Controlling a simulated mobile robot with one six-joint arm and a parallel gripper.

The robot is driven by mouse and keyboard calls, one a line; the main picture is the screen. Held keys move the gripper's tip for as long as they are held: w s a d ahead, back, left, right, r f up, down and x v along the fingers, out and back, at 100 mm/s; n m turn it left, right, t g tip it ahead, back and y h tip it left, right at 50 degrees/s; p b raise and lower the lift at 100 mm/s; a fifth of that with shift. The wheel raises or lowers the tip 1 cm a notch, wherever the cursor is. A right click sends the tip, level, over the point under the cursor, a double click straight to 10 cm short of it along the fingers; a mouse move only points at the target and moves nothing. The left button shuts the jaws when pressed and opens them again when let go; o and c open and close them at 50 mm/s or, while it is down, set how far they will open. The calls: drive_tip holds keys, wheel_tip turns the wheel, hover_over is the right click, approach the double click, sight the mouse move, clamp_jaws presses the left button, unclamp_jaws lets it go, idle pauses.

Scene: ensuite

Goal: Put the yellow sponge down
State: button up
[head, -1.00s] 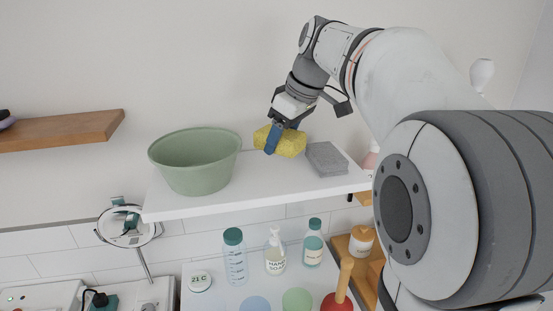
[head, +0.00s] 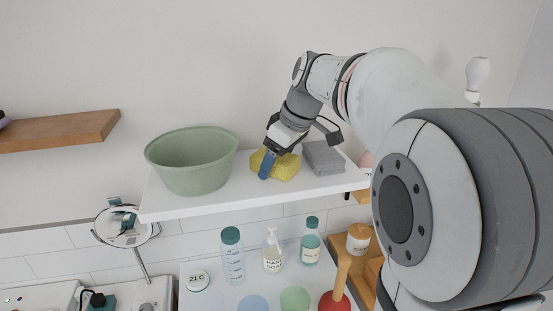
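The yellow sponge (head: 284,167) is at the white shelf (head: 215,202), between the green basin and the grey folded cloth. My gripper (head: 267,165) is at the sponge's left part, with a blue finger in front of it. The gripper seems closed around the sponge, though the far finger is hidden behind it. The sponge's underside looks level with the shelf top; I cannot tell for certain whether it touches.
The green basin (head: 190,162) stands left of the sponge and the grey cloth (head: 323,158) lies close on its right. Below are a teal-capped bottle (head: 232,258), a soap bottle (head: 273,254) and a plunger (head: 338,290). A wooden shelf (head: 60,131) is at left.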

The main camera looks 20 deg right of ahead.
drive_tip(key=shift+o, duration=0.8)
drive_tip(key=shift+r, duration=0.25)
drive_tip(key=v, duration=1.1)
drive_tip(key=shift+s+d+r+b, duration=0.15)
drive_tip(key=shift+r+b, duration=0.15)
